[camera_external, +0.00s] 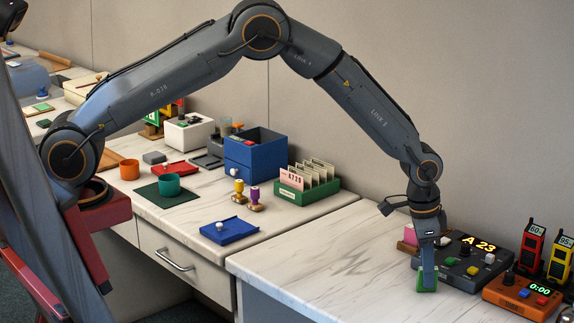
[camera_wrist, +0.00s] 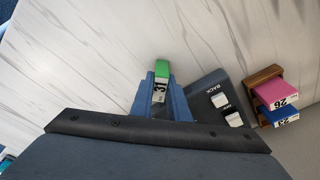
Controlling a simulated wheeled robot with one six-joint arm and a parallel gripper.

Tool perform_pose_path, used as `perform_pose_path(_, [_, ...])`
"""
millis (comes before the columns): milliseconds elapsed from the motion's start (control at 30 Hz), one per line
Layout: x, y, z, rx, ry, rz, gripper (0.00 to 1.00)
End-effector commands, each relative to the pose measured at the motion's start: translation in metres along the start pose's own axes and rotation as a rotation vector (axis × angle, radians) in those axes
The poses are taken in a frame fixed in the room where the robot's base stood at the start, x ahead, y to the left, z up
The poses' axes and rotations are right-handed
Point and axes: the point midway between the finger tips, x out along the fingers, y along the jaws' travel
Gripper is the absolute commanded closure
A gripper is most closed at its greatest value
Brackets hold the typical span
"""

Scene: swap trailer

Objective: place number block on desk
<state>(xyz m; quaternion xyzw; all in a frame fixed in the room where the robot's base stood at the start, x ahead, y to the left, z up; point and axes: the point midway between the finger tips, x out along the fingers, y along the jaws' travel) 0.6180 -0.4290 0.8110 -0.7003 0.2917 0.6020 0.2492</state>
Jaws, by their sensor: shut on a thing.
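My gripper (camera_external: 428,270) points down over the front part of the right white marbled desk (camera_external: 340,265). Its blue fingers (camera_wrist: 161,100) are shut on a green number block (camera_external: 427,285). In the wrist view the block (camera_wrist: 162,68) shows a green end and a white label reading 31 between the fingers. The block is low at the desk's surface, but I cannot tell if it touches. A pink number block (camera_wrist: 278,92) and a blue number block (camera_wrist: 280,116) sit in a brown wooden rack (camera_wrist: 262,74) to the right in the wrist view.
A dark console (camera_external: 462,265) with a lit A 23 display stands right behind my gripper. An orange timer box (camera_external: 522,294) and red and yellow handsets (camera_external: 531,245) are further right. The desk is clear to the left. The left desk holds a green card tray (camera_external: 307,190) and blue box (camera_external: 255,155).

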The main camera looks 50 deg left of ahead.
Motion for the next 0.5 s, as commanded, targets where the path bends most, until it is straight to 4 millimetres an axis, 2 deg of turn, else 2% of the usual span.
perform_pose_path(100, [0.0035,0.0,0.0005,0.0,0.0,0.0,1.0])
perform_pose_path(133, [0.0037,0.0,0.0006,0.0,0.0,0.0,0.83])
perform_pose_path(233, [0.003,0.0001,0.0005,0.0,0.0,0.0,0.67])
perform_pose_path(500, [0.0026,0.0001,0.0004,0.0,0.0,0.0,0.66])
